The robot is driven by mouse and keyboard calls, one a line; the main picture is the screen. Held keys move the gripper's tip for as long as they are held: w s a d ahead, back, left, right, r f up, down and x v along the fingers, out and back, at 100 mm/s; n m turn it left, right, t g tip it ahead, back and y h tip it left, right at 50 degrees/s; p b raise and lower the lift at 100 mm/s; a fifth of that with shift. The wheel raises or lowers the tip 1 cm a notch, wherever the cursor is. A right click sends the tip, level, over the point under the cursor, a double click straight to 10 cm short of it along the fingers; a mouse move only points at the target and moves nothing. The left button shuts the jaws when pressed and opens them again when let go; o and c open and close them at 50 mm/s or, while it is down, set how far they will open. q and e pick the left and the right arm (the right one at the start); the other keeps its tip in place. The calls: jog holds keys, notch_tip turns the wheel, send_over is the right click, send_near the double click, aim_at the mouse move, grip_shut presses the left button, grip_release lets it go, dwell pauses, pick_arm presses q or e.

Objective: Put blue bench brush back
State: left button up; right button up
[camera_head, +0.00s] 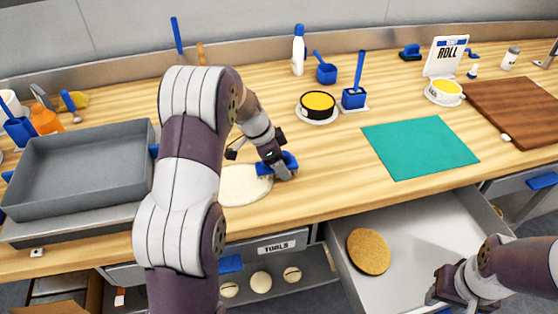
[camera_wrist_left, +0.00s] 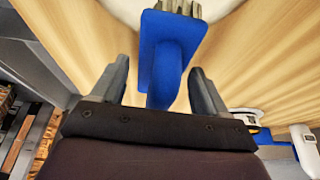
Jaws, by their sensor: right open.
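My left gripper (camera_head: 272,168) is down at the brush. In the left wrist view the brush (camera_wrist_left: 168,50) runs between the spread fingers of my left gripper (camera_wrist_left: 160,80), with its bristles at the top edge. A gap shows beside the handle, so the fingers are apart. My right gripper (camera_head: 452,288) is open and empty, at lower right over the open drawer (camera_head: 415,220).
The drawer holds a round cork mat (camera_head: 368,251). A grey tray (camera_head: 80,170) stands at left. A TOOLS label (camera_head: 276,247) marks the bench front.

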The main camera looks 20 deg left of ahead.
pick_arm(q)
jog(key=v, duration=0.8)
jog(key=shift+a+r, duration=0.1)
jog(key=shift+r, duration=0.25)
jog(key=p+v, duration=0.2)
jog(key=v, duration=0.1)
jog(key=shift+r, duration=0.35)
jog(key=shift+s, duration=0.25)
jog(key=s+d+f+n+y, duration=0.1)
jog(key=s+d+f+n, duration=0.2)
jog(key=s, duration=0.7)
jog(key=s+d+f+n+g+y, duration=0.1)
jog(key=s+d+f+n+y, duration=0.1)
jog(key=s+d+n, duration=0.5)
jog(key=s+f, duration=0.1)
jog(key=s, duration=0.2)
jog(key=shift+f+y, duration=0.25)
jog(key=shift+y, duration=0.05)
